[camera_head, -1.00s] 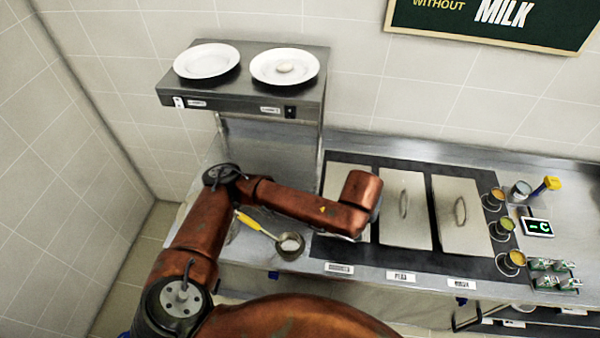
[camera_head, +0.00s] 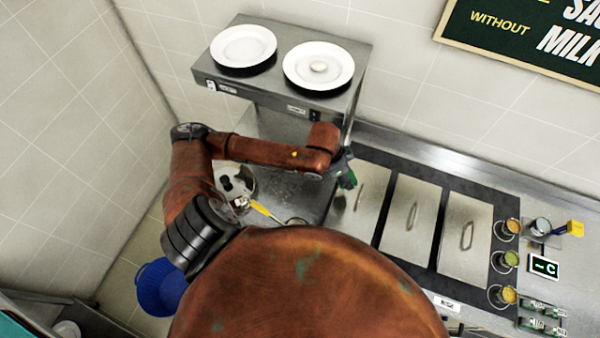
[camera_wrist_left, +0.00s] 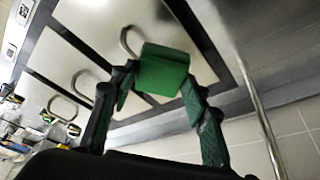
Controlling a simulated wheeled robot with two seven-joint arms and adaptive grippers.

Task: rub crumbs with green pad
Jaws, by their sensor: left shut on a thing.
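My left gripper (camera_head: 345,172) is above the leftmost metal lid on the counter, near the foot of the plate shelf. In the left wrist view my left gripper (camera_wrist_left: 158,88) is shut on the green pad (camera_wrist_left: 163,70), which sits between its fingertips. In the head view only a small patch of green shows at the gripper, and I cannot tell pad from fingers there. I can make out no crumbs in either view. My right gripper is not in view.
Lidded wells (camera_head: 411,218) line the counter. A pot (camera_head: 240,183) and a yellow-handled tool (camera_head: 262,210) are left. A blue bucket (camera_head: 160,288) stands lower left.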

